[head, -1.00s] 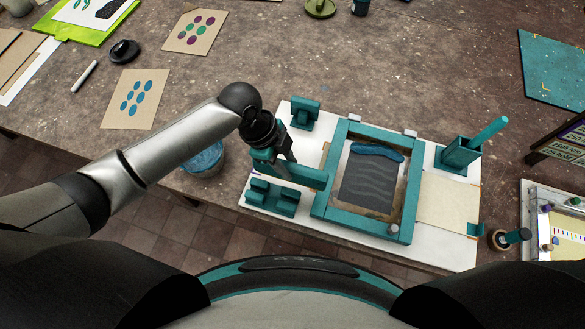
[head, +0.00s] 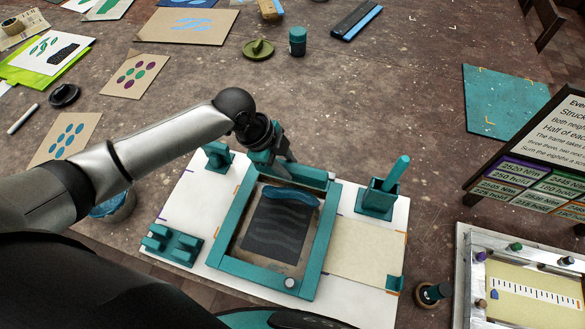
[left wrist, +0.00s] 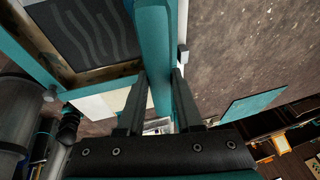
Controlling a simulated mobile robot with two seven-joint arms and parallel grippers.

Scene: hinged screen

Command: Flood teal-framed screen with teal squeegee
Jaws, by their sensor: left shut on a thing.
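The teal-framed screen (head: 322,240) lies on a white board, with dark mesh (head: 272,232) and wavy grey streaks inside its frame. A thick blue ink band (head: 283,196) runs across the far end of the mesh. My left gripper (head: 287,160) is shut on the teal squeegee (head: 308,178), which lies crosswise at the far frame bar, behind the ink. Whether the squeegee touches the frame or mesh cannot be told. In the left wrist view the squeegee (left wrist: 154,55) shows between the two fingers (left wrist: 153,100), beside the mesh (left wrist: 88,30). My right gripper is not in view.
A teal holder (head: 377,200) with an upright teal handle stands right of the screen. A teal slotted rest (head: 172,245) sits at the left, and a teal post (head: 216,156) behind it. A price sign (head: 535,150) and silver-framed tray (head: 535,285) are at the right.

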